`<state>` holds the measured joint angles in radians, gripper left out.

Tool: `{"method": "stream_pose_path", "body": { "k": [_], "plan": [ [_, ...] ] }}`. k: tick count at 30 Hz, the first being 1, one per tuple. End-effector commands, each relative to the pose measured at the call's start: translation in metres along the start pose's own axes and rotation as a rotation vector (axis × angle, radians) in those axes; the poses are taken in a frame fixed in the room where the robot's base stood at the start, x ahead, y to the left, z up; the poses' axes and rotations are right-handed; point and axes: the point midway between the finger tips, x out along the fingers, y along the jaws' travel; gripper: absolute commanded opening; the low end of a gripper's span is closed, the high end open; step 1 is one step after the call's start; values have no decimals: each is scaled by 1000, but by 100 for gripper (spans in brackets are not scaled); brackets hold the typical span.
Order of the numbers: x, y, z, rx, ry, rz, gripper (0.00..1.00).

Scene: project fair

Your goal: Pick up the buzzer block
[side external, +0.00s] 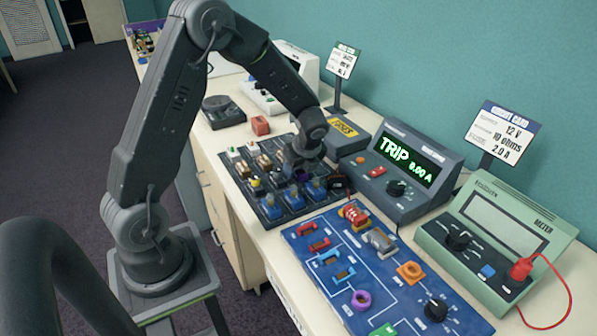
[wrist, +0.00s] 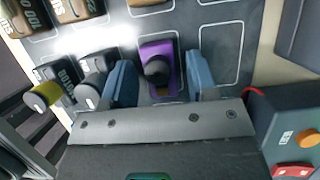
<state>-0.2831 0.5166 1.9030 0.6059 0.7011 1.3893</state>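A purple block with a round black top (wrist: 158,52), which looks like the buzzer block, sits on a dark board with outlined slots (wrist: 222,45). Only a little of its purple (side external: 302,175) shows under my gripper (side external: 303,157) in the side view. In the wrist view my gripper (wrist: 158,75) is open, with one blue-grey finger on each side of the purple block. Narrow gaps seem to show between fingers and block, and I cannot tell whether either touches. The block's near end is partly hidden by the gripper body.
Other blocks crowd the board's left side, including one with a yellow knob (wrist: 42,95). A power supply reading TRIP 0.00 A (side external: 408,160) stands close behind on the right. A blue circuit board (side external: 338,238) and a green meter (side external: 500,222) lie further right.

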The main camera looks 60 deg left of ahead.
Motion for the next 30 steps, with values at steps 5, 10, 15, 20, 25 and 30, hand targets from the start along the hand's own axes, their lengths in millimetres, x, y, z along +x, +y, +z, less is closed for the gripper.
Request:
{"method": "stream_pose_path", "body": {
  "k": [5, 10, 15, 20, 25, 30],
  "plan": [
    [0, 0, 0, 0, 0, 0, 36],
    [0, 0, 0, 0, 0, 0, 20],
    [0, 0, 0, 0, 0, 0, 8],
    [-1, 0, 0, 0, 0, 0, 8],
    [-6, 0, 2, -2, 0, -2, 8],
    [-26, -1, 11, -4, -1, -5, 8]
  ]
}}
